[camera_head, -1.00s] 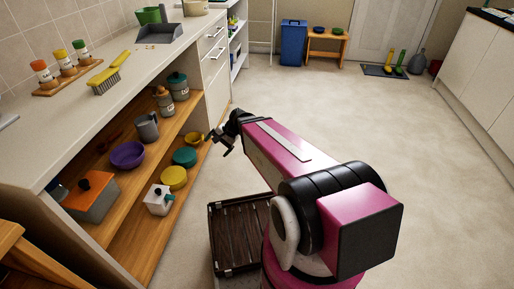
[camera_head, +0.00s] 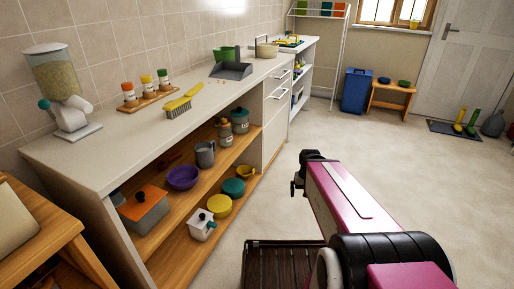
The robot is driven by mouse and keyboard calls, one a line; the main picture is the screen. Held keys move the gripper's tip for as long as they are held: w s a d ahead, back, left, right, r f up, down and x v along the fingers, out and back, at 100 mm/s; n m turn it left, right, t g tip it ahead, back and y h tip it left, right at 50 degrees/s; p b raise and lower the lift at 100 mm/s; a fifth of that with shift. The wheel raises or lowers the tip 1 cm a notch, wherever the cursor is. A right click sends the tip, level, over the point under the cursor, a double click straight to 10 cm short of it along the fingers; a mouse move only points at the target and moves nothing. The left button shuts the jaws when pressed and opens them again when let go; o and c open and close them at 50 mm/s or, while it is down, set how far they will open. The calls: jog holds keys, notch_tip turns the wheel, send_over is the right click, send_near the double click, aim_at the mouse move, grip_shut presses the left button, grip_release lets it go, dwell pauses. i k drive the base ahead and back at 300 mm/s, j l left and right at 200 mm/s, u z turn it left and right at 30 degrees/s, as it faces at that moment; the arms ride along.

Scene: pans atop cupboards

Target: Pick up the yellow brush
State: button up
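The yellow brush (camera_head: 184,102) lies on the pale countertop (camera_head: 128,128), bristles down, its yellow handle pointing back and to the right. It lies to the right of the spice jar rack. My gripper (camera_head: 296,185) is at the far end of my pink arm, over the floor in front of the cupboard, well to the right of the brush and lower than the countertop. Its fingers are small and dark here, and I cannot tell whether they are open or shut.
A wooden rack with spice jars (camera_head: 147,96), a cereal dispenser (camera_head: 63,92) and a grey dustpan (camera_head: 232,70) stand on the countertop. Open shelves below hold a purple bowl (camera_head: 183,178) and other pots.

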aim_at(173, 109)
jog(key=u, duration=1.2)
